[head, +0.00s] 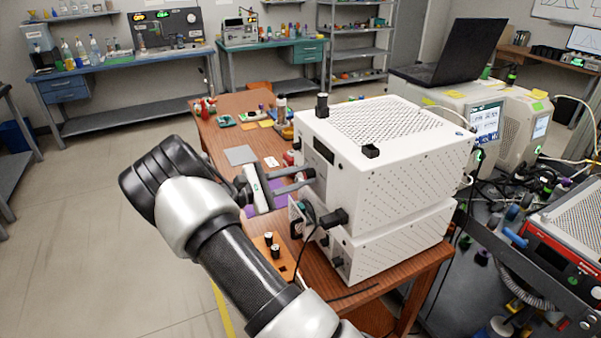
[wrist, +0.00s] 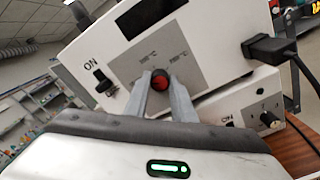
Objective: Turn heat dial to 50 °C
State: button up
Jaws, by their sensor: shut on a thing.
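The panel is on the front of the upper white device (head: 375,155). My gripper (wrist: 160,86) is shut on the dial, one finger on each side of it. In the head view my gripper (head: 309,181) reaches the device front from the left; the dial is hidden there. The dial's pointer position cannot be told.
An ON switch (wrist: 101,75) sits left of the panel. A second white device (head: 390,245) with its own knob (wrist: 268,119) stands below. A black plug with a cable (head: 335,217) juts from the front. The wooden table (head: 240,105) holds small items; a laptop (head: 460,55) is behind.

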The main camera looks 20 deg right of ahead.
jog(key=shift+n+p, duration=0.4)
jog(key=shift+n, duration=0.6)
jog(key=o, duration=1.1)
jog(key=shift+c, duration=0.2)
jog(key=a+b, duration=0.1)
jog(key=a, duration=1.6)
jog(key=shift+s+a, duration=0.25)
jog(key=shift+s, duration=0.1)
